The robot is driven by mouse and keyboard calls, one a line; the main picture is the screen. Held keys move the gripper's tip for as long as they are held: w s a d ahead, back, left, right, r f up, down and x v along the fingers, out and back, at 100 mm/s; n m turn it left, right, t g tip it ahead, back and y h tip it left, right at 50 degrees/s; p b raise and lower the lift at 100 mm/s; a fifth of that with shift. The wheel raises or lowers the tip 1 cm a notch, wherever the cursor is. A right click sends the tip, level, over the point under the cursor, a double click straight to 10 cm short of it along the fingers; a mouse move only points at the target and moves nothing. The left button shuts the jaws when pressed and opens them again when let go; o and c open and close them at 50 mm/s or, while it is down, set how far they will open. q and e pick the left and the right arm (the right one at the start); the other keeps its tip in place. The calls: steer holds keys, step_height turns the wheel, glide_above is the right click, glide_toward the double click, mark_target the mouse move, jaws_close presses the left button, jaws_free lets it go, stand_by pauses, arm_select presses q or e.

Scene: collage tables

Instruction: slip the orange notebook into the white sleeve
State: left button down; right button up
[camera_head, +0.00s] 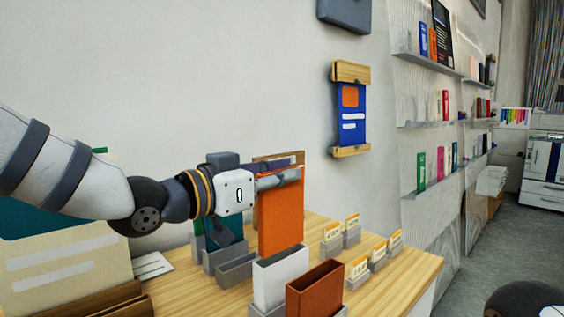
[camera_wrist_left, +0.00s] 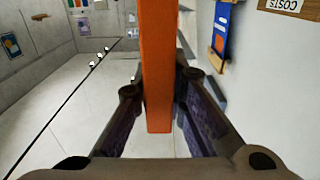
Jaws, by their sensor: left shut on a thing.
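The orange notebook (camera_head: 281,218) hangs upright from my left gripper (camera_head: 283,178), which is shut on its upper part. In the left wrist view the notebook (camera_wrist_left: 158,70) shows as an orange strip between the two fingers of the gripper (camera_wrist_left: 160,84). The white sleeve (camera_head: 281,281) stands upright in a grey holder near the table's front. The notebook's lower edge is just above or behind the sleeve's top edge in the head view. I cannot tell whether it has entered the opening. My right gripper is out of view.
A rust-brown sleeve (camera_head: 314,291) stands right beside the white one. Grey holders (camera_head: 236,271) are to the left, and small labelled card stands (camera_head: 358,270) to the right. A large beige-and-teal item (camera_head: 70,262) is at the left. The table's right front is clear.

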arm_select(q)
steer(key=shift+f, duration=0.1)
stand_by(0.8)
glide_above(300, 232)
steer(key=a+v, duration=0.1)
steer(key=v, duration=0.3)
steer(key=shift+w+d+f, duration=0.1)
steer(key=shift+f, duration=0.85)
steer(key=shift+w+d+f, duration=0.15)
steer(key=shift+f, duration=0.8)
steer(key=shift+w+d+f, duration=0.1)
steer(key=shift+f, duration=0.85)
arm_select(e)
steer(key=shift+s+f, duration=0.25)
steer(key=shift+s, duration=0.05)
arm_select(q)
steer(key=shift+f, duration=0.1)
steer(key=shift+f+b, duration=0.6)
steer(key=shift+f, duration=2.2)
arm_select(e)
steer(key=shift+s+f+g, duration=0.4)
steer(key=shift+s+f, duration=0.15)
arm_select(q)
steer(key=c, duration=1.6)
jaws_free()
steer(key=shift+o, duration=0.2)
